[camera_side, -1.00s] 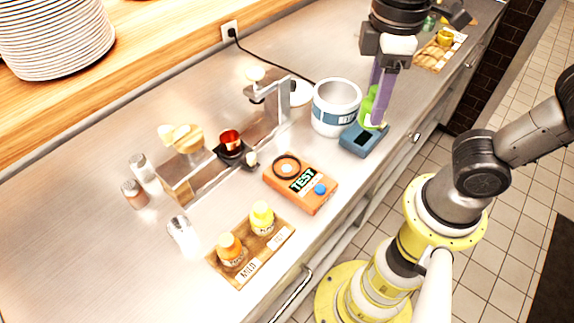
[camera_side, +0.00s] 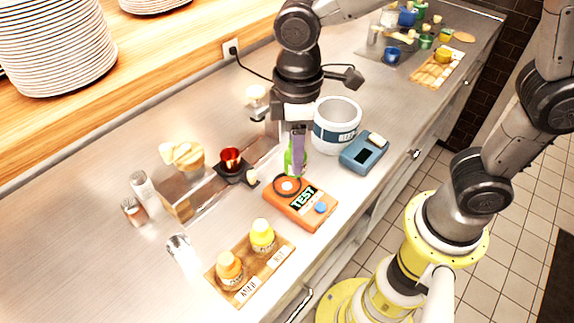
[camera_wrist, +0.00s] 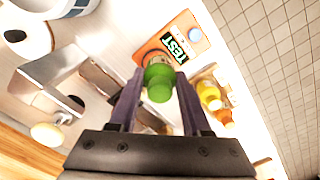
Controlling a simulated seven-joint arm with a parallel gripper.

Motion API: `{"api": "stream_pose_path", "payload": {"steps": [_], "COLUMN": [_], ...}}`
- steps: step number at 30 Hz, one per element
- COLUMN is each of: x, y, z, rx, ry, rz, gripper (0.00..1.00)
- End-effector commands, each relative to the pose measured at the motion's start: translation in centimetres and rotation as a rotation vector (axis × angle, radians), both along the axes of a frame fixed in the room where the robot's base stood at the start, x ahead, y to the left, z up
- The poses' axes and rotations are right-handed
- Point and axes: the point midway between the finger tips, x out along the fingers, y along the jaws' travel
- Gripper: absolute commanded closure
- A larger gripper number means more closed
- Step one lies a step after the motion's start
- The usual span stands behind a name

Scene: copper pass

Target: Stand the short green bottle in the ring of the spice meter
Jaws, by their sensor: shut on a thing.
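The short green bottle (camera_side: 291,160) is upright between the fingers of my gripper (camera_side: 297,150), which is shut on it. In the wrist view the green bottle (camera_wrist: 159,80) shows from its cap end between my fingers (camera_wrist: 158,92). The spice meter (camera_side: 302,204) is an orange box with a TEST label, a blue button and a dark ring (camera_side: 288,186) at its upper left. The bottle is just above and behind the ring in the side view. Its base and any contact with the meter cannot be made out. The meter (camera_wrist: 176,38) also shows beyond the bottle in the wrist view.
A wooden tray (camera_side: 243,279) with an orange-capped and a yellow-capped bottle is in front. A blue device (camera_side: 362,152) and a white pot (camera_side: 337,127) stand to the right. A metal stand with a red cup (camera_side: 231,158) is to the left, near several shakers.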

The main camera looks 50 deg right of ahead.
Motion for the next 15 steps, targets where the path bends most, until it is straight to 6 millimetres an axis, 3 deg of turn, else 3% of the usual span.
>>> {"api": "stream_pose_path", "payload": {"steps": [8,15], "x": [1.4,1.3], "y": [0.8,0.8], "z": [-2.1,-4.8], "rx": [-0.001,-0.001], "ry": [0.003,0.001], "rz": [0.000,0.000], "gripper": [1.00,1.00]}}
